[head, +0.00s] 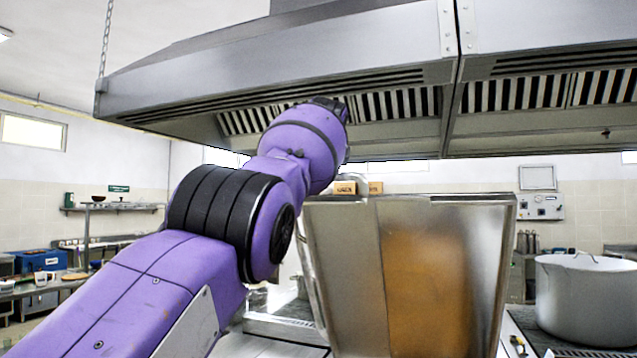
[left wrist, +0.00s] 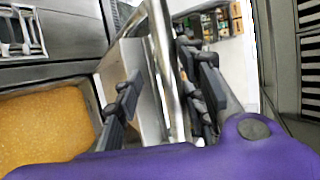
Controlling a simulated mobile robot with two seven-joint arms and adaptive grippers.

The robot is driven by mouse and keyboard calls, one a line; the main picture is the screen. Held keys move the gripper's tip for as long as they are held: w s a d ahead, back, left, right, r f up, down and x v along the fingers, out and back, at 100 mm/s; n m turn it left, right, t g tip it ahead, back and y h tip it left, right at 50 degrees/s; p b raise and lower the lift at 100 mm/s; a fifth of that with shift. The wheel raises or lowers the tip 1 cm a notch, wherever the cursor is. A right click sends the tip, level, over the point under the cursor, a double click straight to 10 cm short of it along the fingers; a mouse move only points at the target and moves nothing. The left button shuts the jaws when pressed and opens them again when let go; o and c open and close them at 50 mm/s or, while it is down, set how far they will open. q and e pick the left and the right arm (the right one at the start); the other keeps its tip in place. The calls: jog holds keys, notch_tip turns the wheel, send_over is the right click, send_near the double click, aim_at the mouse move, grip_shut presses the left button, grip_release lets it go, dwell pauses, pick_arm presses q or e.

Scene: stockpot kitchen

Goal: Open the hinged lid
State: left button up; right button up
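The hinged lid (head: 450,265) is a large metal panel standing raised and steeply tilted at the centre right of the head view. An orange-brown patch, maybe a reflection, shows on its face. Its bar handle (head: 316,275) runs along the left side. In the left wrist view the handle (left wrist: 163,55) passes between the fingers of my left gripper (left wrist: 160,70), with the lid's metal side (left wrist: 127,62) behind. The fingers look apart, with visible space around the bar; contact is unclear. In the head view the left gripper is hidden beyond my purple arm. My right gripper is not in view.
In the left wrist view, an open pan of orange food (left wrist: 45,125) lies at left. A metal extractor hood (head: 290,70) hangs low over the arm and lid. A large stockpot (head: 587,300) stands at right. Small brown boxes (head: 346,188) show behind the lid.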

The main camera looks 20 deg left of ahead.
pick_arm(q)
jog(key=shift+w+f, duration=0.1)
jog(key=shift+f, duration=0.1)
dwell(0.3)
jog(key=v, duration=1.2)
jog(key=shift+r, duration=0.25)
